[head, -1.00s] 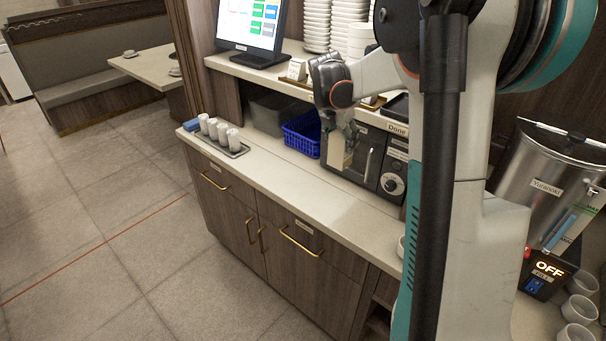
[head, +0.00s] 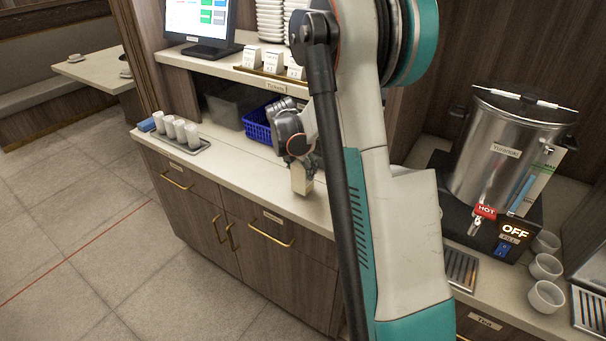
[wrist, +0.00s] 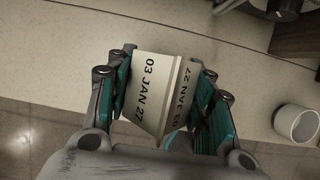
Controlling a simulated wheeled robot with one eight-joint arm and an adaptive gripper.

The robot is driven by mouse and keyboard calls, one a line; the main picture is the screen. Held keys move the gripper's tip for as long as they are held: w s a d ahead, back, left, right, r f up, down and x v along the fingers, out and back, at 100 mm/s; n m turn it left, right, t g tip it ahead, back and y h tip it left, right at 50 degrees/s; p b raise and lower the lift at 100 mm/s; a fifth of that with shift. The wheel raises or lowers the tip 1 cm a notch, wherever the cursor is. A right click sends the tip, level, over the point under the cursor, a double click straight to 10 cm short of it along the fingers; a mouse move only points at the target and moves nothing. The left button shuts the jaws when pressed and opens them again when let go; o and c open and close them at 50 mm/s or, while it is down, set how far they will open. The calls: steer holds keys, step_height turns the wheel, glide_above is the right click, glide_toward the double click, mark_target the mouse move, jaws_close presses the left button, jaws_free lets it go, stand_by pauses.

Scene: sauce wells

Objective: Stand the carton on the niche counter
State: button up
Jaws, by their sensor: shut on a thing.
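The carton (wrist: 160,90) is a cream box printed "03 JAN 27" on two faces. In the wrist view it sits between the two teal-padded fingers of my gripper (wrist: 160,98), which is shut on it. In the head view the carton (head: 302,180) hangs under my gripper (head: 301,168), over the pale counter (head: 240,185). Whether its base touches the counter I cannot tell. The niche counter is not clearly marked; a counter with the urn (head: 500,150) lies at the right, partly hidden behind my arm.
Several white cups stand on a tray (head: 185,146) at the counter's left. A blue basket (head: 257,124) is behind my gripper. White cups (head: 545,268) and a drip grate (head: 461,268) are by the urn. A white cup (wrist: 297,123) shows in the wrist view.

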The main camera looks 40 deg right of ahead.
steer(key=shift+f, duration=1)
steer(key=shift+f, duration=0.2)
steer(key=o, duration=1.5)
steer(key=shift+r, duration=0.15)
steer(key=p+v, duration=0.2)
steer(key=v, duration=1)
steer(key=shift+p, duration=0.35)
